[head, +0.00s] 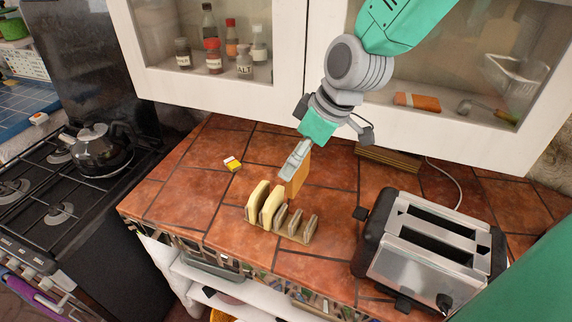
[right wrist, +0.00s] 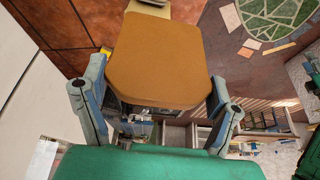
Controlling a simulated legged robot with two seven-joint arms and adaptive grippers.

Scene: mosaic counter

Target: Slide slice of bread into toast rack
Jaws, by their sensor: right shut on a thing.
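My right gripper (head: 297,160) is shut on a brown slice of bread (head: 297,180), which hangs upright just behind the toast rack (head: 292,232). In the right wrist view the slice (right wrist: 155,60) sits between the two fingers of the gripper (right wrist: 158,85). The rack stands on the tiled counter. Two pale slices (head: 257,201) stand in its left slots, and its right slots look empty. The held slice's lower edge is partly hidden behind the rack's contents, so I cannot tell its exact clearance. My left gripper is not in view.
A steel toaster (head: 430,245) stands right of the rack. A ribbed wooden block (head: 388,161) lies at the back below the white cabinets. A kettle (head: 98,150) stands on the stove.

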